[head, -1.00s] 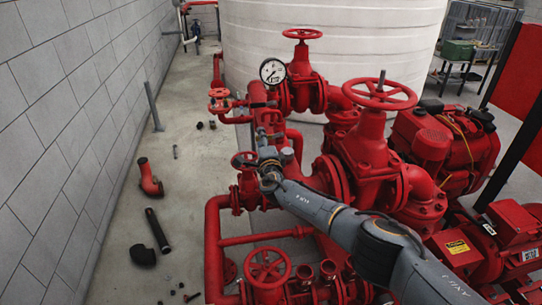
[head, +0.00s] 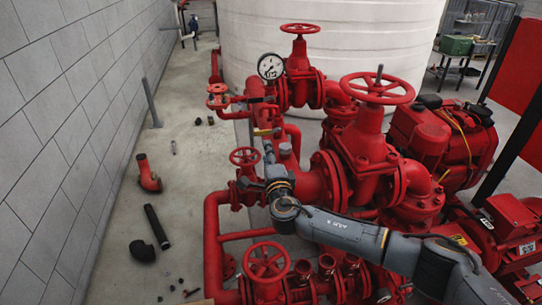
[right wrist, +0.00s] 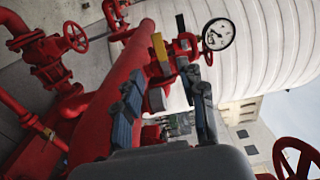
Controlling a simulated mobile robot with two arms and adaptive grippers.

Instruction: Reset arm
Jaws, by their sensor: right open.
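My right arm comes in from the lower right across the red pump piping. Its gripper (head: 268,155) points away from me, close to the red pipes below the pressure gauge (head: 270,67). In the right wrist view its two fingers (right wrist: 163,90) stand apart with nothing held between them. A red pipe (right wrist: 105,115) and yellow parts (right wrist: 160,46) lie beyond or beside the fingers; I cannot tell whether they touch. The gauge also shows in the right wrist view (right wrist: 218,34), just past the fingers. My left gripper is not in view.
Red handwheels (head: 377,88) and valves crowd around the arm. A white tank (head: 330,35) stands behind. A loose red elbow (head: 148,174), a black pipe (head: 157,227) and small fittings lie on the floor at left, beside the grey wall (head: 60,130). Bare floor lies between them.

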